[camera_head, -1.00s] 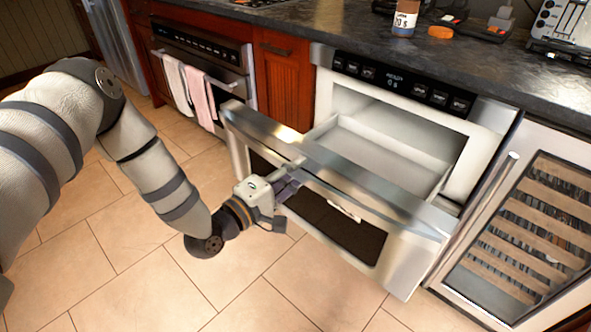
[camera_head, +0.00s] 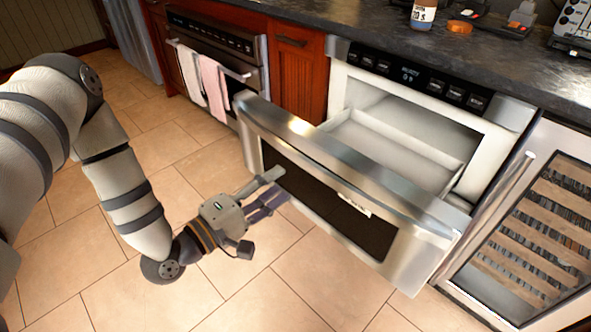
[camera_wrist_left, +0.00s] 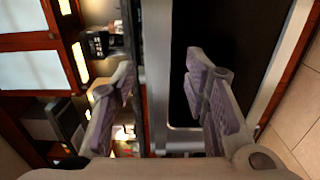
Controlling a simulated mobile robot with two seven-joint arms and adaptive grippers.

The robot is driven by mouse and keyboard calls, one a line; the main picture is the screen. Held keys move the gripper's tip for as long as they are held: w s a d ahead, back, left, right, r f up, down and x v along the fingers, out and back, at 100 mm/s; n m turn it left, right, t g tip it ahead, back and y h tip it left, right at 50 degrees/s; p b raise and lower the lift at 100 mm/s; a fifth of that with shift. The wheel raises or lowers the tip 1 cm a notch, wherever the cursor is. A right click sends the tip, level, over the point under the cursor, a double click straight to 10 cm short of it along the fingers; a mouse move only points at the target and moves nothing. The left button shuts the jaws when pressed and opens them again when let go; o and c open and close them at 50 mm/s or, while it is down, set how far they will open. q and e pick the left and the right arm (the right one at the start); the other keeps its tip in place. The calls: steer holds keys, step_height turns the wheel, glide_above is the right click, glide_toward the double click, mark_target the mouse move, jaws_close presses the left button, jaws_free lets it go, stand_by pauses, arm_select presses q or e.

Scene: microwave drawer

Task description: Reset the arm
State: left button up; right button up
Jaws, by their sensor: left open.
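My left gripper (camera_head: 268,192) is open and empty in front of the microwave drawer, toward its left end and below its handle. Its two fingers also show spread apart in the left wrist view (camera_wrist_left: 160,85), with the drawer front (camera_wrist_left: 245,60) beyond them. The microwave drawer (camera_head: 340,205) is pulled out, and its white inside shows behind the steel front. In the head view the fingers look clear of the handle bar (camera_head: 340,160), though the exact gap is hard to judge. My right gripper is not in view.
A wine cooler (camera_head: 535,235) stands right of the drawer. An oven (camera_head: 215,60) with white and pink towels is at the left. A bottle (camera_head: 423,14) and an orange lid (camera_head: 459,27) stand on the dark counter (camera_head: 400,48). The tiled floor is clear.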

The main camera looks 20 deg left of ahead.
arm_select(q)
steer(key=shift+v, duration=1.2)
steer(key=s+d+f+m+g+y+p, duration=0.1)
steer(key=s+d+f+m+g, duration=0.2)
steer(key=s+f+m+g, duration=0.25)
steer(key=s+d+f+m+g+y+p, duration=0.1)
steer(key=s+d+f+m+g, duration=0.15)
steer(key=s+f+g, duration=0.4)
steer(key=s+a+f+m+g+y, duration=0.1)
steer(key=s+a+m+g+y, duration=0.1)
steer(key=s, duration=0.9)
steer(key=s+a+f+m+g+y, duration=0.2)
steer(key=s+g, duration=0.3)
steer(key=s, duration=0.6)
steer(key=shift+f+m+g+p, duration=0.2)
steer(key=shift+m+g+p, duration=0.15)
steer(key=shift+m, duration=0.45)
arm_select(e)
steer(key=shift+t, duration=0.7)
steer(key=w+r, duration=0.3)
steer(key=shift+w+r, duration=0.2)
